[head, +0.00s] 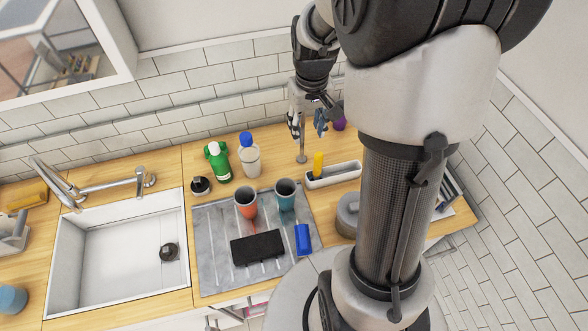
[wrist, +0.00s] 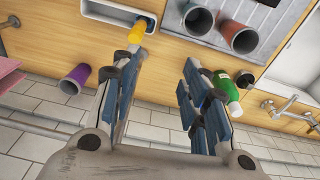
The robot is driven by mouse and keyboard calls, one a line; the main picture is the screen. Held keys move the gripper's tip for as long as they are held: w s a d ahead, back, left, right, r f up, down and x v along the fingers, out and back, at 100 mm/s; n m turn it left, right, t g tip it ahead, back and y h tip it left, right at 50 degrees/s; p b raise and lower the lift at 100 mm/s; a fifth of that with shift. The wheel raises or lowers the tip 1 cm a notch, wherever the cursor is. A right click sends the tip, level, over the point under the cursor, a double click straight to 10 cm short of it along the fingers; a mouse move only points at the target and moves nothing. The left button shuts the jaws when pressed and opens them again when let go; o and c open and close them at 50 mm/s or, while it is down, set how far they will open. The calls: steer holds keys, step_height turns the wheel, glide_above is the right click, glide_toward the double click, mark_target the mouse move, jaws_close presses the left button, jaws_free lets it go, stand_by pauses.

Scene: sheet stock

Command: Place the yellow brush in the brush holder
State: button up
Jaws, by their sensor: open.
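The yellow brush (head: 318,163) stands upright with its lower end inside the left end of the white brush holder (head: 345,174) in the head view. In the wrist view the brush (wrist: 137,30) shows at the near end of the holder (wrist: 118,7), past the tip of the left finger. My gripper (head: 308,122) is above the counter near the back wall, behind and left of the brush. In the wrist view my gripper (wrist: 160,68) is open, with nothing between its blue-padded fingers and the brush apart from them. The brush's lower end is hidden.
A purple cup (wrist: 75,78) stands near the wall. A green bottle (head: 218,162) and a white bottle with a blue cap (head: 249,155) stand left of my gripper. Two cups, a black block and a blue item occupy the grey drainboard (head: 215,265). A sink (head: 120,255) is further left.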

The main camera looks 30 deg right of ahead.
steer(key=s+a+r+n+t, duration=0.1)
steer(key=s+a+r+t, duration=0.1)
steer(key=s+a+r, duration=0.85)
steer(key=s+a, duration=0.1)
steer(key=s, duration=0.2)
steer(key=s+a+r+n+t, duration=0.1)
steer(key=s+a+r, duration=0.1)
steer(key=s+a, duration=0.1)
steer(key=shift+s+a+r+t, duration=0.3)
steer(key=shift+s+a, duration=0.1)
steer(key=shift+s, duration=0.45)
